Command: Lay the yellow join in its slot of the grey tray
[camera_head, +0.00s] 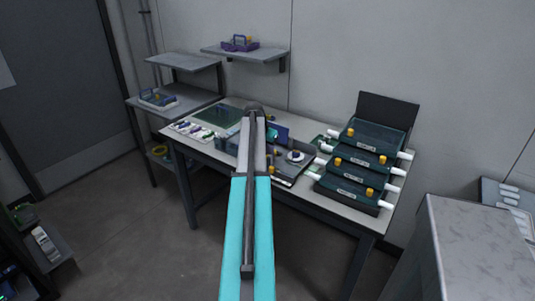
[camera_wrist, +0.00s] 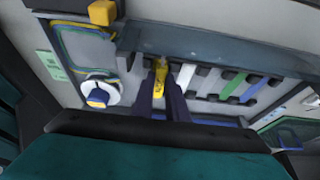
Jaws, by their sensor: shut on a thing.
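The yellow join (camera_wrist: 160,75) is a small bright yellow piece between the two dark fingers of my gripper (camera_wrist: 161,68) in the wrist view. My gripper is shut on it. The grey tray (camera_wrist: 205,45) lies beneath, with a row of dark holders. Joins coloured white, green and blue lie in the row to the right of my fingers. I cannot tell whether the yellow join touches the tray or is above it. In the head view my arm hides the gripper and the join; part of the tray (camera_head: 284,180) shows beside it on the table.
A white round spool (camera_wrist: 100,92) with a blue and yellow knob is left of my fingers. A yellow knob (camera_wrist: 102,12) stands beyond it. Stacked dark teal boxes (camera_head: 362,165) with white end pieces fill the table's right. A green mat (camera_head: 218,117) lies at the table's left.

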